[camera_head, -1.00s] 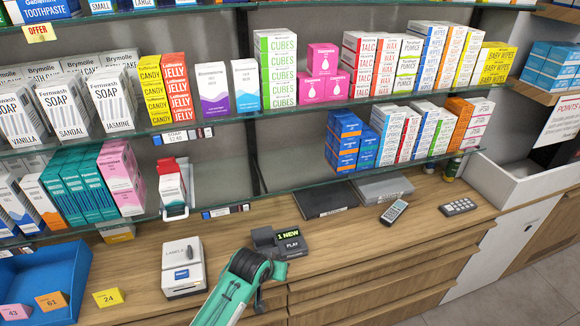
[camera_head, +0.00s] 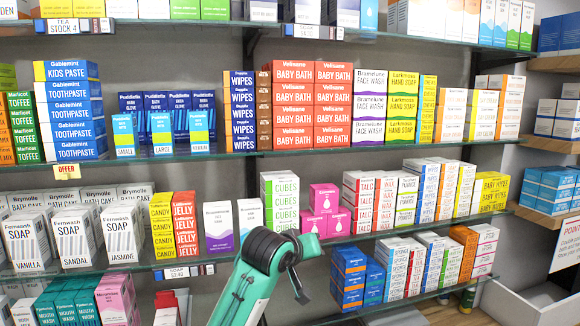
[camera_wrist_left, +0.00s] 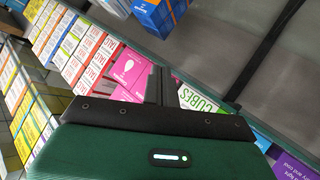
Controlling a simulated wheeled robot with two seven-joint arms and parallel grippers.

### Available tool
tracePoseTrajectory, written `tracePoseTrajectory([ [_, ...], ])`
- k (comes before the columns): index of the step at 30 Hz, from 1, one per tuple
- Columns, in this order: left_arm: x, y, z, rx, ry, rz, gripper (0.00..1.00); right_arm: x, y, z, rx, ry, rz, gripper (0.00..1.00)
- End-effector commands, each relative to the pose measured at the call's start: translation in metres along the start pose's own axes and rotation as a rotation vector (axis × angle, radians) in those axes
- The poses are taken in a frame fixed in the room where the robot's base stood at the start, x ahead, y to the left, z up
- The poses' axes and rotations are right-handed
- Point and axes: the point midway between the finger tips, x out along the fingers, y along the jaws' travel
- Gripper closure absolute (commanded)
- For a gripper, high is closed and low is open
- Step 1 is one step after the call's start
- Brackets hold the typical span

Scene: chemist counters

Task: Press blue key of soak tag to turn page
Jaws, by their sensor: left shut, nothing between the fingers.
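A small shelf tag (camera_head: 176,272) sits on the shelf's front edge under the jelly boxes. Its first word reads like SOAP or SOAK, too small to be sure. Small coloured key patches show at its right end, but I cannot tell a blue one clearly. Other tags are on the top shelf edge: one reading TEA STOCK 4 (camera_head: 81,26) and one too small to read (camera_head: 312,32). My left gripper (camera_head: 298,290) is in front of the shelves, right of the tag and apart from it. In the left wrist view its fingers (camera_wrist_left: 160,86) are shut and empty.
Glass shelves packed with boxes fill the view. Pink boxes (camera_head: 324,198) and green CUBES boxes (camera_head: 279,202) stand behind my gripper. White and purple boxes (camera_head: 218,227) stand between the tag and my arm. A white bin (camera_head: 518,300) is at lower right.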

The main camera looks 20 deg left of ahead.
Motion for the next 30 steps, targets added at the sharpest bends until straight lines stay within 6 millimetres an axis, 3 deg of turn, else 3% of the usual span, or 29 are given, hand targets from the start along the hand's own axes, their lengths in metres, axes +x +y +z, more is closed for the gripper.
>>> tracePoseTrajectory([
  [3,-0.018,0.026,-0.046,-0.031,0.055,0.032,1.0,-0.001,-0.003,-0.001,0.0,0.001,-0.004,0.64],
  [8,-0.048,0.06,-0.1,-0.077,0.118,0.076,1.0,-0.002,-0.002,-0.001,-0.001,0.001,-0.003,0.64],
  [15,-0.104,0.109,-0.174,-0.145,0.209,0.149,1.0,-0.003,0.004,0.0,-0.004,0.0,0.004,0.64],
  [24,-0.195,0.166,-0.255,-0.228,0.315,0.246,1.0,-0.005,0.008,0.001,-0.005,-0.001,0.008,0.64],
  [30,-0.258,0.197,-0.294,-0.278,0.373,0.309,1.0,-0.006,0.008,0.0,-0.005,-0.001,0.008,0.64],
])
